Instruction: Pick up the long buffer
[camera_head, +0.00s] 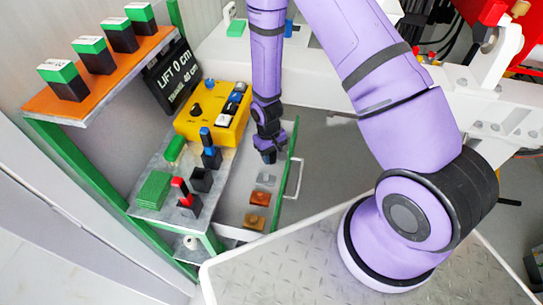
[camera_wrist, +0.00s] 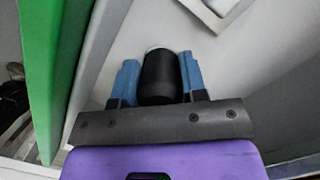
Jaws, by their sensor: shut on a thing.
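My gripper (camera_head: 268,156) is at the open drawer (camera_head: 285,190), at its far end, pointing down. In the wrist view, the blue fingers of my gripper (camera_wrist: 157,82) are shut on a black cylindrical buffer (camera_wrist: 168,78) with a pale end. The buffer stands between the two fingers. Its full length does not show, and the head view hides it behind my gripper.
In the drawer lie a grey piece (camera_head: 265,180) and orange pieces (camera_head: 260,198). Beside it are a yellow button box (camera_head: 213,113), red-topped (camera_head: 184,193) and blue-topped (camera_head: 208,146) pieces and a green block (camera_head: 153,190). An orange shelf (camera_head: 60,108) holds several green-and-black blocks.

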